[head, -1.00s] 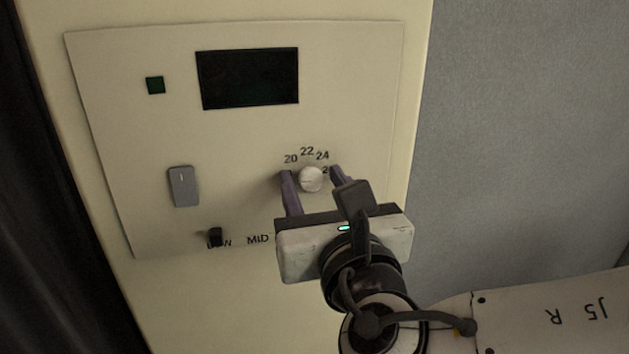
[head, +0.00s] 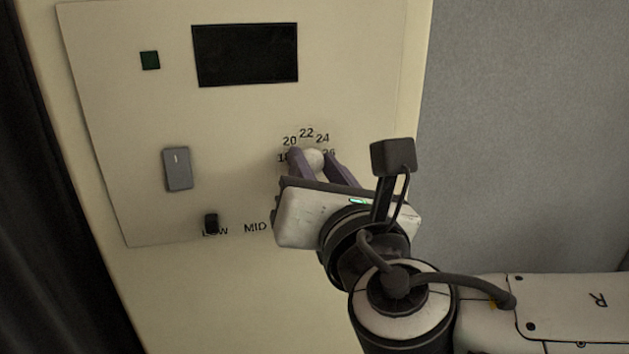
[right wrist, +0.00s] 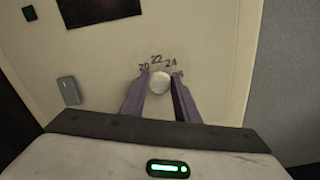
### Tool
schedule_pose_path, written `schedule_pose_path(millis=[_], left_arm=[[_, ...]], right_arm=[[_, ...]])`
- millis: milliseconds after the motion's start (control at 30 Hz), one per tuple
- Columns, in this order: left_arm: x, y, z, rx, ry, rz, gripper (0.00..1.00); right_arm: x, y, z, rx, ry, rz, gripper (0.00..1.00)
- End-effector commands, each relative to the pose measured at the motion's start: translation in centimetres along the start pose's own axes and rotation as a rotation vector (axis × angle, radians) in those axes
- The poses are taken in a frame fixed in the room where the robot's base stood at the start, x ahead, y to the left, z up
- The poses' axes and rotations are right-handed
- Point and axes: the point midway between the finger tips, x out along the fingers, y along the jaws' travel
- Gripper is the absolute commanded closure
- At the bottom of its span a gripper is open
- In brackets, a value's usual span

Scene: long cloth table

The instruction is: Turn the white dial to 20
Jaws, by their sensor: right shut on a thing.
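The white dial (head: 314,159) sits on the cream control panel, with numbers around it; 18, 20, 22, 24 and 26 can be read. My right gripper (head: 316,163) is shut on the dial, one purple finger on each side of it. The dial also shows between the fingers in the right wrist view (right wrist: 160,83). The fingers hide most of its sides, and I cannot make out where its pointer mark stands. My left gripper is not in view.
The panel (head: 225,120) also carries a dark display (head: 246,55), a small green square (head: 150,60), a grey rocker switch (head: 177,168) and a black slider knob (head: 211,223) by LOW. A grey wall (head: 520,130) is at the right, dark cloth at the left.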

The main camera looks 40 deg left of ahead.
Motion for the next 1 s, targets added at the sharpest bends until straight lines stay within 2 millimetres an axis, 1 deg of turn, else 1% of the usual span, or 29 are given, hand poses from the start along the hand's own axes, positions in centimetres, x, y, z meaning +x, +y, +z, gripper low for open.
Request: schedule_pose_path(millis=[33,233,367,500,733,1000], left_arm=[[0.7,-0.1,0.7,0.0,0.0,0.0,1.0],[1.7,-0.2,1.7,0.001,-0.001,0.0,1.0],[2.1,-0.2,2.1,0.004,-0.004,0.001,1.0],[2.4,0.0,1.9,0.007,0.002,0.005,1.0],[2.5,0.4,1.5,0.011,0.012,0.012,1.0],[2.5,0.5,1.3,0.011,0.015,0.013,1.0]], right_arm=[[0.0,-0.3,-0.5,0.047,0.0,-0.002,0.94],[0.0,-0.3,-0.4,0.214,0.001,-0.002,0.94],[0.0,-0.3,-0.3,0.305,0.0,-0.002,0.94],[0.0,-0.3,-0.2,0.385,0.0,-0.002,0.94],[0.0,-0.2,-0.2,0.465,0.0,-0.003,0.94],[0.0,-0.2,0.0,0.49,-0.001,-0.002,0.94]])
